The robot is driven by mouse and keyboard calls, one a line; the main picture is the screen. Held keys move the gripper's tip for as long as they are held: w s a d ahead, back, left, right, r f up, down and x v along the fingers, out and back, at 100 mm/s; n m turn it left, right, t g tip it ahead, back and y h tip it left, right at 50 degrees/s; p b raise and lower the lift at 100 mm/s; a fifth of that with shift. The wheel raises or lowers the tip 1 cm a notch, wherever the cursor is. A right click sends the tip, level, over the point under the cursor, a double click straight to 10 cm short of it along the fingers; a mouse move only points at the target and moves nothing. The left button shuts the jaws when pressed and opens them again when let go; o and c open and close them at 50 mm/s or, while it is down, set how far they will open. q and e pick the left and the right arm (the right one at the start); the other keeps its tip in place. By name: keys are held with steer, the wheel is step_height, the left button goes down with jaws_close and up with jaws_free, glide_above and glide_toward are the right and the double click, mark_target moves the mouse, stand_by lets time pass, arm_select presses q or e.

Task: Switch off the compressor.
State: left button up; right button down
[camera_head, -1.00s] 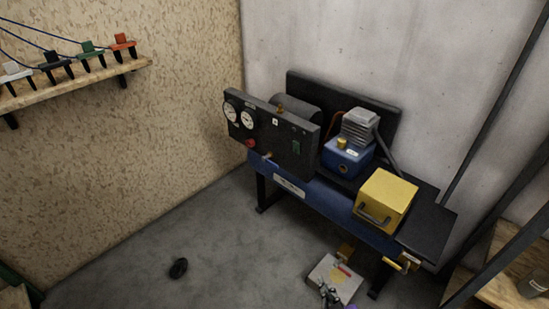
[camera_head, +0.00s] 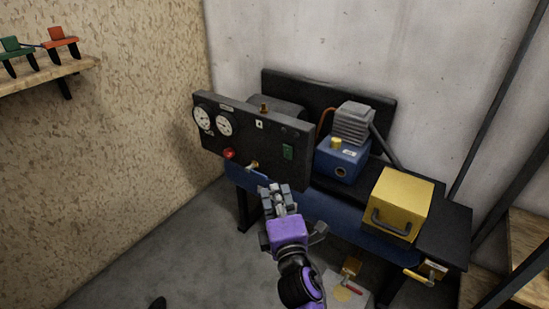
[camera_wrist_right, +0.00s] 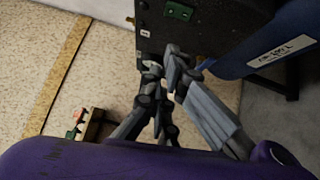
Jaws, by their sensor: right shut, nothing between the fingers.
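The compressor's black panel (camera_head: 245,138) carries two white gauges (camera_head: 224,124), a red knob (camera_head: 229,153), a small brass valve (camera_head: 253,165) and a green switch (camera_head: 288,152) at its right end. The switch also shows at the top of the right wrist view (camera_wrist_right: 179,11); its position is too small to tell. My right gripper (camera_head: 271,190) is shut and empty, in front of and below the panel, lower than the switch. In the right wrist view its fingers (camera_wrist_right: 163,66) overlap the panel's edge; contact cannot be told. My left gripper is not in view.
A blue unit (camera_head: 341,160) with a grey finned top and a yellow box (camera_head: 402,202) stand on the bench (camera_head: 447,224) right of the panel. A wall shelf (camera_head: 45,78) is at upper left. Open floor (camera_head: 160,255) lies at lower left.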

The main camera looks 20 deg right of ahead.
mark_target(288, 152)
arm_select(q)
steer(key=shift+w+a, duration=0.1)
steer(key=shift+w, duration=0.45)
arm_select(e)
steer(key=w+d+r, duration=0.1)
steer(key=w+d, duration=0.3)
steer(key=w, duration=0.8)
steer(key=shift+w+d, duration=0.15)
steer(key=shift+w, duration=0.05)
steer(key=shift+r, duration=0.15)
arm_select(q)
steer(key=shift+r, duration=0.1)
